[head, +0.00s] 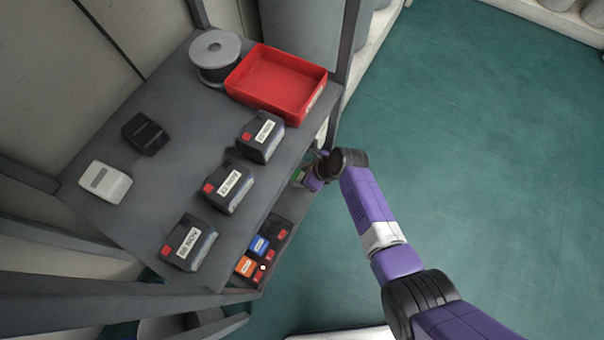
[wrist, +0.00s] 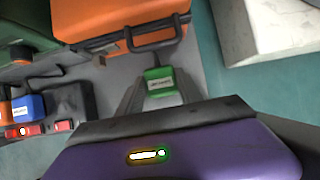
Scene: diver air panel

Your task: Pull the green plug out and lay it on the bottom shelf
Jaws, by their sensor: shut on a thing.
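The green plug (wrist: 160,80) has a pale label and sits between the two fingers of my gripper (wrist: 160,98) in the wrist view. The gripper is shut on it. The plug is apart from the dark socket block (wrist: 72,104), which is to its left. A grey shelf surface (wrist: 118,82) shows behind the plug; I cannot tell whether they touch. In the head view my gripper (head: 304,178) is beside the rack's right end, below the top shelf, and only a bit of green (head: 298,176) shows there.
A blue plug (wrist: 29,106) and an orange plug (head: 246,266) stand in the socket row. An orange case (wrist: 110,20) with a dark handle is just beyond the green plug. The top shelf (head: 165,185) holds batteries, a red tray (head: 278,82) and a reel (head: 215,57). Open floor lies right.

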